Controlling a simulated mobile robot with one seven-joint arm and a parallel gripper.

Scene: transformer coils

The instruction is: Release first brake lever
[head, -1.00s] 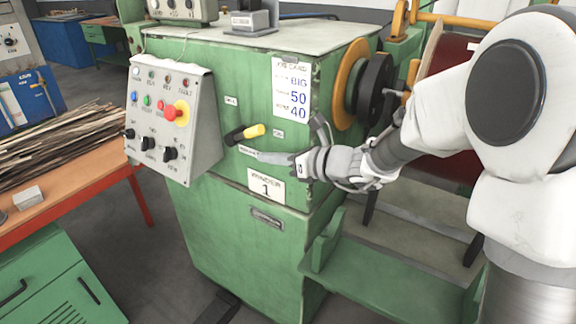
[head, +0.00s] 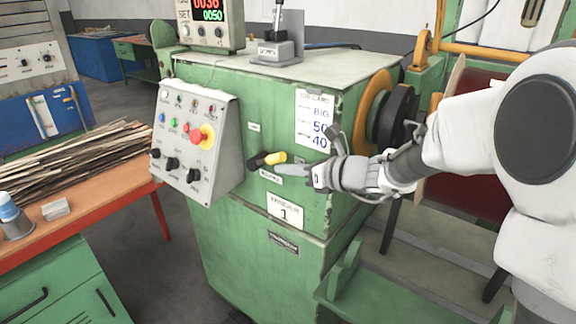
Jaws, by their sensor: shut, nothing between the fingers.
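A lever with a black base and a yellow grip (head: 275,157) sticks out from the front of the green winder (head: 235,255), just right of the control panel. It looks like the brake lever. The yellow grip points right and slightly up. My gripper (head: 290,171) comes in from the right, shut and empty, its grey fingers pointing left. Its tips are just below and right of the yellow grip, very close to it; whether they touch I cannot tell. A small white label (head: 271,177) sits under the lever, too small to read surely.
A sloped control panel (head: 195,140) with knobs and a red stop button stands left of the lever. A job card (head: 314,118) and a "WINDER 1" sign (head: 285,211) are on the machine. An orange-edged bench (head: 105,205) with wooden strips is at the left.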

